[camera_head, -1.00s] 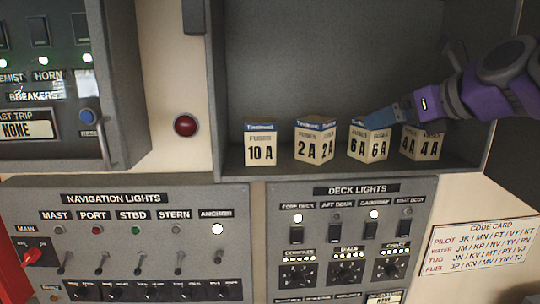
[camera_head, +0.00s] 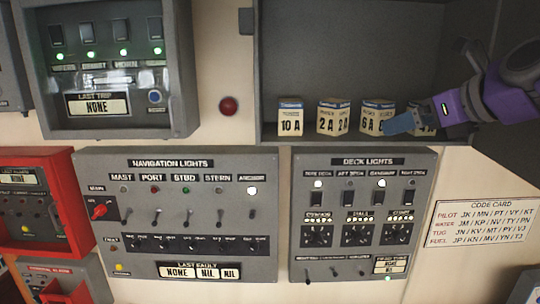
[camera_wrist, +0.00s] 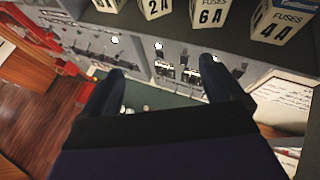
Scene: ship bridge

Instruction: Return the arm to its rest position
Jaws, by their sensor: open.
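My gripper (camera_head: 408,122) is at the right of the head view, in front of the open shelf (camera_head: 283,141), with my purple arm behind it. It covers most of the 4 A fuse box (camera_head: 428,129). In the wrist view my gripper (camera_wrist: 165,75) shows two dark fingers spread apart with nothing between them. The fingers point toward the panel below the fuse boxes. The 6 A box (camera_wrist: 210,15) and the 4 A box (camera_wrist: 282,22) stand above the fingertips there, apart from them.
A code card (camera_head: 481,224) is at the right. The breaker box (camera_head: 118,122) is at upper left, and a red box (camera_head: 38,160) at left. A red button (camera_head: 229,106) is on the wall.

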